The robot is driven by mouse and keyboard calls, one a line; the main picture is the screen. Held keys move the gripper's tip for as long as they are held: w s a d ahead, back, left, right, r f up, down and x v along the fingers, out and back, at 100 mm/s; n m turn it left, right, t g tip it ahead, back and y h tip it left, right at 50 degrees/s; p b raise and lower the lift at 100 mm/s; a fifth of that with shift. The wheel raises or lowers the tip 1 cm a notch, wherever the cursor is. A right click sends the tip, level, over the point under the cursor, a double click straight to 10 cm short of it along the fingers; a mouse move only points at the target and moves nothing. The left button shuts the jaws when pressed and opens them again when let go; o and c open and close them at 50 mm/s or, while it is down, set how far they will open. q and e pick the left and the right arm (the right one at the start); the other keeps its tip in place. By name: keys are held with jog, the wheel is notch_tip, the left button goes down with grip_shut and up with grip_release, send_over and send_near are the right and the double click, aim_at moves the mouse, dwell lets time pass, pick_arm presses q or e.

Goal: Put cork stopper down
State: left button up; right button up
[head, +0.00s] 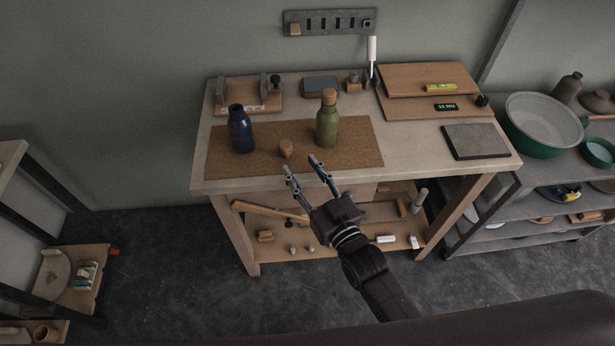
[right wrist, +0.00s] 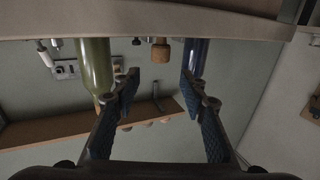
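A cork stopper (head: 286,148) stands on the brown cork mat (head: 355,152), between a dark blue bottle (head: 241,131) with no stopper in its mouth and a green bottle (head: 328,127) topped by a cork. My right gripper (head: 301,166) is open and empty at the table's front edge, apart from the stopper. In the right wrist view, which looks upside down, the cork stopper (right wrist: 161,50) shows beyond and between the open fingers (right wrist: 160,88). The green bottle (right wrist: 95,65) is at left there and the blue bottle (right wrist: 196,55) at right. My left gripper is not in view.
A wooden rack (head: 250,97) and a dark box (head: 320,86) stand behind the bottles. A sloped wooden board (head: 430,79) and a grey slab (head: 475,141) are on the right. The mat's right part is clear. A shelf with a large bowl (head: 543,123) adjoins the table.

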jog(key=shift+v, duration=1.2)
